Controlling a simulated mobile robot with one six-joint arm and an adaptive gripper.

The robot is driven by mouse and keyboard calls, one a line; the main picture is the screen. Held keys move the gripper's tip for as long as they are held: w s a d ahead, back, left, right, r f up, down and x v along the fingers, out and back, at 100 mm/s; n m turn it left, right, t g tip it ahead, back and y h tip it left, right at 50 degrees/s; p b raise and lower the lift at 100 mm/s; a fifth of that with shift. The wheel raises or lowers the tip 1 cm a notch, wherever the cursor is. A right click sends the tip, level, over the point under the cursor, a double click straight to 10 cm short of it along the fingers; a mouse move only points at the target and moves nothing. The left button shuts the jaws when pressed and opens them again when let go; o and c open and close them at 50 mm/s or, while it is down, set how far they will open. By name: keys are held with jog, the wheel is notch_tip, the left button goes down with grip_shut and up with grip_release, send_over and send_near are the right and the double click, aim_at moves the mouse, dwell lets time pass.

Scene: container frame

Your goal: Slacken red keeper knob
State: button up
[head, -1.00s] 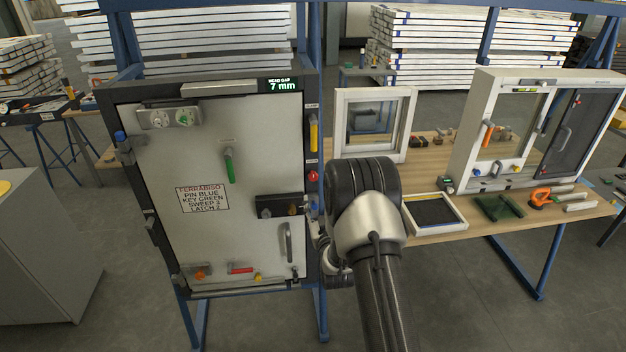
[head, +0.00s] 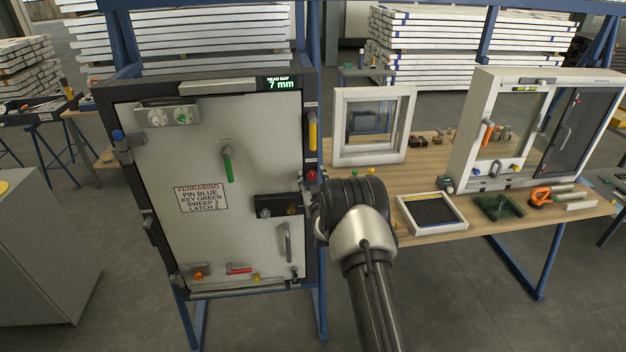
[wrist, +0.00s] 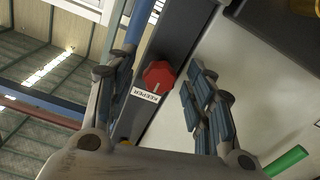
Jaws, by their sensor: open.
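The red keeper knob (head: 311,175) sits on the dark right-hand frame of the door unit, below the yellow handle. In the wrist view the red knob (wrist: 159,75) is a lobed knob with a pale mark on its face and a white "KEEPER" label (wrist: 146,96) beside it. My gripper (wrist: 158,88) is open, with one padded finger on each side of the knob in that view. I see clear gaps between the knob and both fingers. In the head view my arm hides most of the gripper, just below and right of the knob.
The door panel (head: 150,250) carries a green handle (head: 228,165), a dark latch block (head: 280,206) and a grey pull handle (head: 287,243). A yellow handle (head: 313,131) is above the knob. A workbench (head: 420,160) with window frames stands to the right.

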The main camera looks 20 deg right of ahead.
jog(key=shift+c, duration=0.3)
jog(key=c, duration=1)
jog(key=shift+n+b, duration=0.5)
jog(key=shift+b, duration=0.2)
jog(key=n+b, duration=0.3)
jog(key=b, duration=0.2)
jog(key=shift+f+n, duration=0.2)
jog(key=shift+n, duration=0.2)
jog(key=n+b, duration=0.5)
jog(key=b, duration=0.1)
jog(key=n+b, duration=0.4)
jog(key=n, duration=0.1)
jog(key=shift+r, duration=0.15)
jog(key=n, duration=0.4)
jog(key=shift+d+r+n+b, duration=0.1)
jog(key=shift+r+n+b, duration=0.05)
jog(key=shift+n+b, duration=0.25)
